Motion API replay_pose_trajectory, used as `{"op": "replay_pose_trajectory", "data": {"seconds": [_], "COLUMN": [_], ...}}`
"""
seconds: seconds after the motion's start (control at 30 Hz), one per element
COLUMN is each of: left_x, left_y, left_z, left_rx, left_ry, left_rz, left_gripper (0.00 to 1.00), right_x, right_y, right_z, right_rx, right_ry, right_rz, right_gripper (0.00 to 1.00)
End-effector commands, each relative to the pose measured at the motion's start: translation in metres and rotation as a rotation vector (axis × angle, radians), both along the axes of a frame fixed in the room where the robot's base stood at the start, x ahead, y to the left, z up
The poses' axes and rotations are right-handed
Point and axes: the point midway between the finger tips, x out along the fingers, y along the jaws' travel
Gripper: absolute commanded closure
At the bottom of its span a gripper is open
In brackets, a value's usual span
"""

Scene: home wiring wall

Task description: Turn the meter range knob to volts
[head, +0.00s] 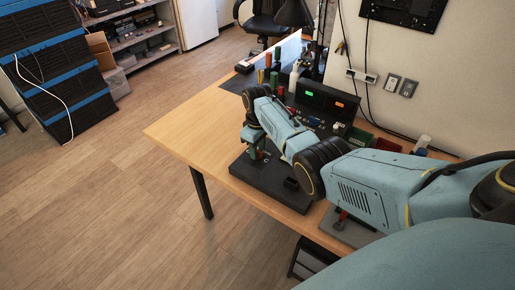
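My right arm, blue and black, reaches in from the right over the wooden table. Its gripper (257,154) points down above the left part of a dark flat board (268,189) near the table's front edge. Something small and red or green shows at the fingers, too small to make out. Whether the fingers are open or shut does not show. A small black block (291,184) sits on the board right of the gripper. I cannot identify the meter or its range knob; the arm hides part of the table. My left gripper is out of view.
A black unit (326,101) with green and orange displays stands at the table's back. Tools and bottles stand left of it. A green bin (358,136) and a red bin (387,144) are by the wall. The table's left end (190,125) is bare.

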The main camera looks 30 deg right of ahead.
Motion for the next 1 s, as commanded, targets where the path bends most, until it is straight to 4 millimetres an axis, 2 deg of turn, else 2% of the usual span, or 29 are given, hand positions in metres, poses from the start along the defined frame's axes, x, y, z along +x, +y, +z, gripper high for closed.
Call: {"op": "replay_pose_trajectory", "data": {"seconds": [0.1,0.33,0.37,0.73,1.0], "left_x": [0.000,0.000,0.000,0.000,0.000], "left_y": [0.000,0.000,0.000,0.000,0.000], "left_z": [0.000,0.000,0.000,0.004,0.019], "left_rx": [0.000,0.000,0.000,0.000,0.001], "left_ry": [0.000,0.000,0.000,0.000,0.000], "left_rz": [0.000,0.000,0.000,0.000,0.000], "left_gripper": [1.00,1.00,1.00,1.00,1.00], "right_x": [0.000,0.000,0.000,0.000,0.000], "right_y": [0.000,0.000,0.000,0.000,0.001], "right_z": [0.000,0.000,0.000,0.001,0.003], "right_rx": [0.000,0.000,0.000,0.001,0.001], "right_ry": [0.000,0.000,0.000,0.001,0.001], "right_rz": [0.000,0.000,0.000,-0.035,-0.191], "right_gripper": [0.69,0.99,1.00,1.00,1.00]}}
